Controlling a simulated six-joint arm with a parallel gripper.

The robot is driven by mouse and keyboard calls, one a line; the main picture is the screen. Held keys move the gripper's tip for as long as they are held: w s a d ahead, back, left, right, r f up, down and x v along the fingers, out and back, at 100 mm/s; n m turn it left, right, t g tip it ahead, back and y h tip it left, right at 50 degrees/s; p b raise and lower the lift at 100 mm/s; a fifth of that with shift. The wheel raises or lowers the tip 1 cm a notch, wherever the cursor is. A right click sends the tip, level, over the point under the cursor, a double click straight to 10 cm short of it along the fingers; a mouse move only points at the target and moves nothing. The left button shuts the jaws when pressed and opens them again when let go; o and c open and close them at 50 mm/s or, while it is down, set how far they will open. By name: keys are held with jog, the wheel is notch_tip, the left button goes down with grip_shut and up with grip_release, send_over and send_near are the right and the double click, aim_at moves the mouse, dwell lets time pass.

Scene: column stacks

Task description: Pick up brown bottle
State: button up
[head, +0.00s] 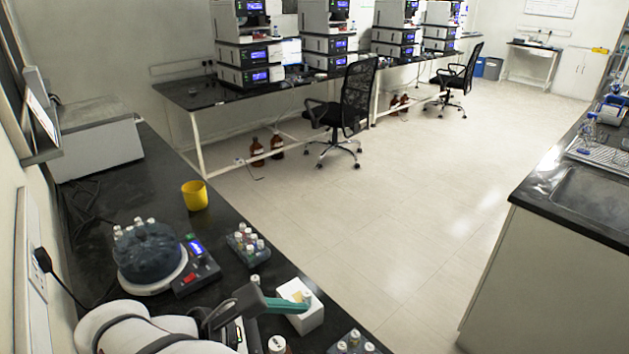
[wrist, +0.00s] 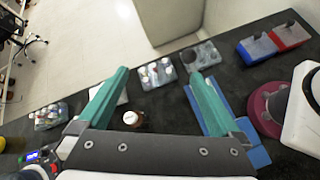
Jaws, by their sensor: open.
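A small brown bottle (wrist: 134,119) with a white cap stands on the black bench in the wrist view, between the lines of my gripper's two fingers and nearer the left one. In the head view a white-capped bottle (head: 277,345) at the bottom edge appears to be the same one, mostly cut off. My gripper (wrist: 160,76) is open, with its two green fingers spread wide and nothing held. In the head view one green finger (head: 284,305) shows near the bench's front edge. I cannot tell the height of the fingers above the bottle.
Vial racks (head: 248,246) (wrist: 158,73) stand close by, with a white box (head: 302,314) near the finger. A round vial carousel (head: 150,254), a yellow cup (head: 195,195) and a blue item (wrist: 228,130) are also on the bench. Larger brown bottles (head: 257,152) stand on the floor.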

jog(key=a+n+t+y, duration=0.1)
jog(key=a+n+t, duration=0.6)
jog(key=a, duration=0.5)
jog(key=n+g, duration=0.1)
send_near(286, 349)
jog(key=s+a+f, duration=0.1)
jog(key=s+a, duration=0.2)
jog(key=x, duration=1.6)
jog(key=shift+w+a+f, duration=0.1)
jog(key=shift+a+f, duration=0.15)
jog(key=shift+f, duration=0.1)
grip_shut()
jog(key=shift+r, duration=0.15)
